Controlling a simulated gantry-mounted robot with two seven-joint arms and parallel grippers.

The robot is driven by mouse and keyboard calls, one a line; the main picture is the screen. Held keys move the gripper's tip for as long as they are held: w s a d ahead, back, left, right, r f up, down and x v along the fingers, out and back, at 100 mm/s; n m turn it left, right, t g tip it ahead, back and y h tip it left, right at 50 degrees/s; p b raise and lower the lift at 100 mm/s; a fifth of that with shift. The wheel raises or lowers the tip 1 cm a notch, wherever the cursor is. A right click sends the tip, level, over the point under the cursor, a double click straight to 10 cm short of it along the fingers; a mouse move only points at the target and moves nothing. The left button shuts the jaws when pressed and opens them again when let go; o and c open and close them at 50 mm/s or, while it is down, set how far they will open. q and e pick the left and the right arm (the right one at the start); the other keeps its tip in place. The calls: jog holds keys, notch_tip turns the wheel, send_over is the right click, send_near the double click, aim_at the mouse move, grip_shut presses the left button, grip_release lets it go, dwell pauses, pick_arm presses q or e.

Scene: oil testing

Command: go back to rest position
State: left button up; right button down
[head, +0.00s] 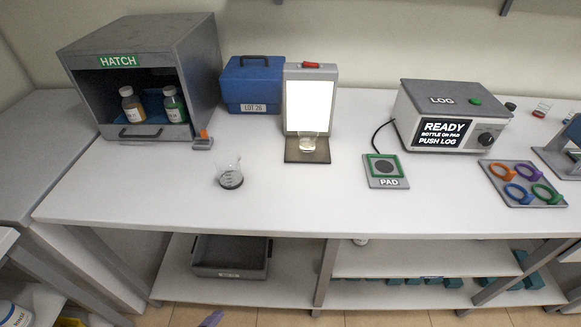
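Neither of my grippers shows in the head view, and no arm of mine can be made out over the bench. The white bench top (300,205) is in full view. On it a beaker (229,174) with dark contents at its bottom stands left of the middle. A small glass vessel (307,142) stands in front of the bright panel of the light stand (310,88). The green-framed pad (385,168) is empty. The LOG box (453,115) shows "READY, BOTTLE ON PAD, PUSH LOG".
The open HATCH cabinet (143,48) holds two bottles, one orange-labelled (131,104), one green-labelled (174,105). A blue LOT 26 case (252,84) stands beside it. A tray of coloured rings (522,184) lies right. The front middle is clear. A grey bin (230,257) sits below.

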pick_arm(q)
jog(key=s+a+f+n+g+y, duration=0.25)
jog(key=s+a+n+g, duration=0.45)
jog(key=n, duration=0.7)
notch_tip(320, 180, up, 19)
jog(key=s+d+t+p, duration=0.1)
jog(key=p, duration=1.7)
